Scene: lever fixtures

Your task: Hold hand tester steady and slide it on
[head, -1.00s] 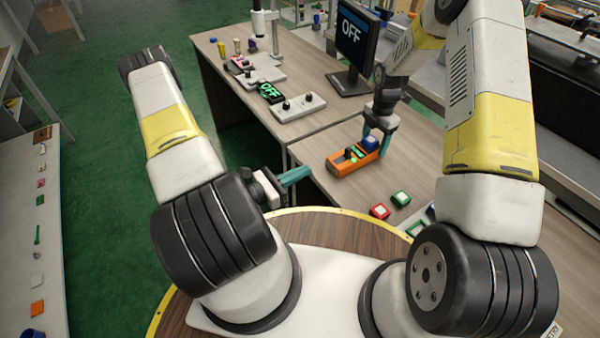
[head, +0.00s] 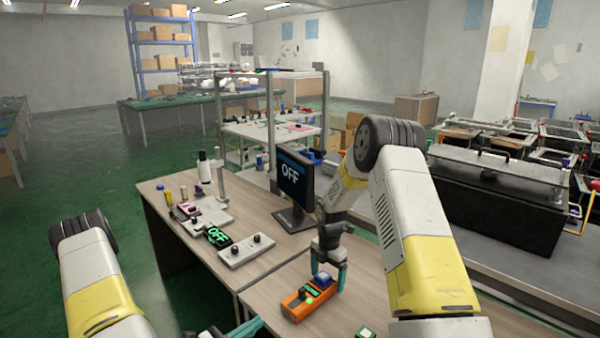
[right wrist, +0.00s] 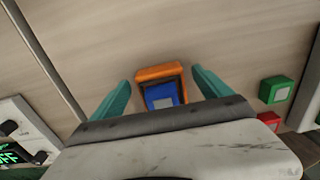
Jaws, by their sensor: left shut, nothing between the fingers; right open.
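The hand tester, an orange box with a blue block at its far end and a small green light (head: 296,306), lies on the wooden table. The right wrist view shows its orange end (right wrist: 160,72) and blue block (right wrist: 161,95). My right gripper (head: 328,278) is open, pointing down over the far end. In the right wrist view its teal fingers stand either side of that end, with visible gaps. My left gripper (head: 246,328) is shut and empty at the bottom edge, apart from the tester and partly cut off.
A monitor (head: 296,182) reading OFF stands behind the tester. A grey panel with knobs (head: 246,249) and a green OFF display (head: 218,236) lie to the left. Green (right wrist: 275,89) and red (right wrist: 269,120) blocks lie right of the tester in the right wrist view.

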